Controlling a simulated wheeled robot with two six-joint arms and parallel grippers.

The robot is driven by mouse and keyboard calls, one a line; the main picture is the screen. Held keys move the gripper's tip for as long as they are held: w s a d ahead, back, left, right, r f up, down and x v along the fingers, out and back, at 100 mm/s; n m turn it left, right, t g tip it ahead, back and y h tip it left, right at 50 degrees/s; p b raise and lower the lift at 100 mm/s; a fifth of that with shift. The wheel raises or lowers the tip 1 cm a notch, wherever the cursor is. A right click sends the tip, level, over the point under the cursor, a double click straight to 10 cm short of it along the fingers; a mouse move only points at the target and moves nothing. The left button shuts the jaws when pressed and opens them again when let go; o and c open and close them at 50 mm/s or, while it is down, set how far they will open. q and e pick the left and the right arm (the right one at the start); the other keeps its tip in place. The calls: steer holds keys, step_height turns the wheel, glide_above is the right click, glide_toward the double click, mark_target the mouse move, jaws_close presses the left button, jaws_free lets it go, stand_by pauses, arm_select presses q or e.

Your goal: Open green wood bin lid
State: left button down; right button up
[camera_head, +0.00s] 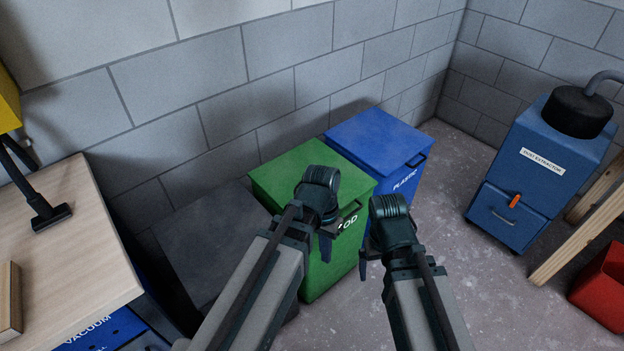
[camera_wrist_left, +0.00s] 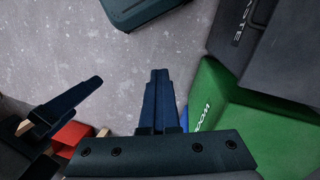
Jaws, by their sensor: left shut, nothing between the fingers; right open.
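The green wood bin (camera_head: 325,262) stands against the wall, and its flat green lid (camera_head: 290,172) lies shut on top. Its lettering is partly hidden by my left arm. My right gripper (camera_head: 373,268) is open and empty, in front of the bin's right side.
A blue plastic bin (camera_head: 375,140) stands right of the green one, a dark grey bin (camera_head: 205,235) left of it. A wooden-topped bench (camera_head: 75,235) is at left. A blue dust extractor (camera_head: 530,175) and red container (camera_head: 603,285) are at right. Floor (camera_head: 450,190) between is clear.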

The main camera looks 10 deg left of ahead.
arm_select(q)
steer(key=shift+r, duration=0.1)
steer(key=w+a+r+p, duration=0.1)
steer(key=r+p, duration=0.3)
steer(key=r, duration=0.1)
steer(key=w+a+r+g+h+p, duration=0.1)
steer(key=a+r+p, duration=0.1)
steer(key=r+p, duration=0.3)
steer(key=shift+w+a, duration=0.3)
steer(key=shift+r+p, duration=0.1)
steer(key=shift+p, duration=0.2)
steer(key=w+a+r+p, duration=0.2)
steer(key=r+p, duration=0.2)
steer(key=w+a+r+g+h+p, duration=0.1)
steer(key=a+r+p, duration=0.2)
steer(key=r, duration=0.2)
steer(key=shift+w+h+p, duration=0.3)
steer(key=shift+w+p, duration=0.05)
steer(key=shift+p, duration=0.05)
